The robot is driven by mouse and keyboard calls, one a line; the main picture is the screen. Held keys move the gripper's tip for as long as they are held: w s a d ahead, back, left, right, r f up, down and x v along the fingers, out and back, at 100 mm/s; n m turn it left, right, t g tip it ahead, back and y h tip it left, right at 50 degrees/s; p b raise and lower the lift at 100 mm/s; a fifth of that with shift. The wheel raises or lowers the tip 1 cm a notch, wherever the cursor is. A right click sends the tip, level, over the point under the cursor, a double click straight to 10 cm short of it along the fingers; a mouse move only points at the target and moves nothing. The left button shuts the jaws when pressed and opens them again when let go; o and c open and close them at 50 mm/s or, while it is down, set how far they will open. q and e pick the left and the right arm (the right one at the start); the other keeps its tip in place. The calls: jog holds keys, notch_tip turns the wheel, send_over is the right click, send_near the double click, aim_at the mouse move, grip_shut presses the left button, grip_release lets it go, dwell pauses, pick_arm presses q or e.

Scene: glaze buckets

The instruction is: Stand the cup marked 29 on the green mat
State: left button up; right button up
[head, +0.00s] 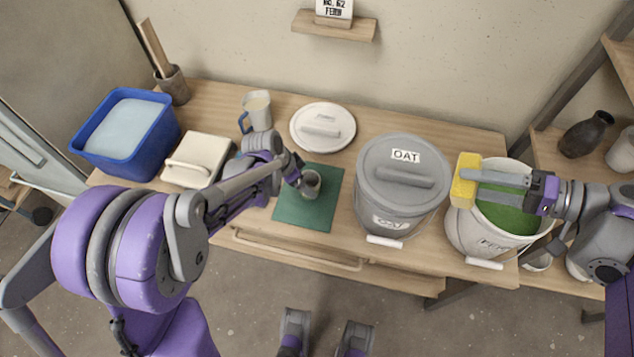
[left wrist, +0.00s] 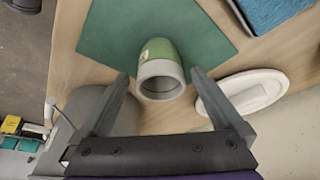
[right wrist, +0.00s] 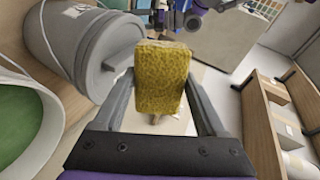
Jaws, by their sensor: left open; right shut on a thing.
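A small grey cup (head: 310,183) stands upright on the green mat (head: 292,209). In the left wrist view the cup (left wrist: 161,83) shows a grey rim and a green band, and the mat (left wrist: 112,32) is under it. No number is readable on it. My left gripper (head: 299,183) is open at the cup; in the left wrist view its fingers (left wrist: 160,88) are apart on either side of the cup, not visibly pressing it. My right gripper (head: 470,183) is shut on a yellow sponge (head: 463,188), held up by the right bucket. The sponge (right wrist: 160,78) fills the right wrist view's middle.
A lidded grey bucket marked OAT (head: 376,215) stands right of the mat. An open bucket of green glaze (head: 467,236) is further right. A white lid (head: 335,116), a jug (head: 260,106), a cream box (head: 197,148) and a blue tub (head: 165,133) stand behind and left.

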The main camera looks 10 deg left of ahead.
pick_arm(q)
jog(key=p+v, duration=0.1)
jog(key=v, duration=0.7)
jog(key=s+a+r+n+t+y, duration=0.1)
jog(key=s+n, duration=0.8)
jog(key=s, duration=1)
jog(key=shift+r+t+y, duration=0.5)
jog(key=shift+r+y, duration=0.3)
jog(key=shift+y, duration=0.4)
jog(key=shift+s+a, duration=0.1)
jog(key=shift+a, duration=0.05)
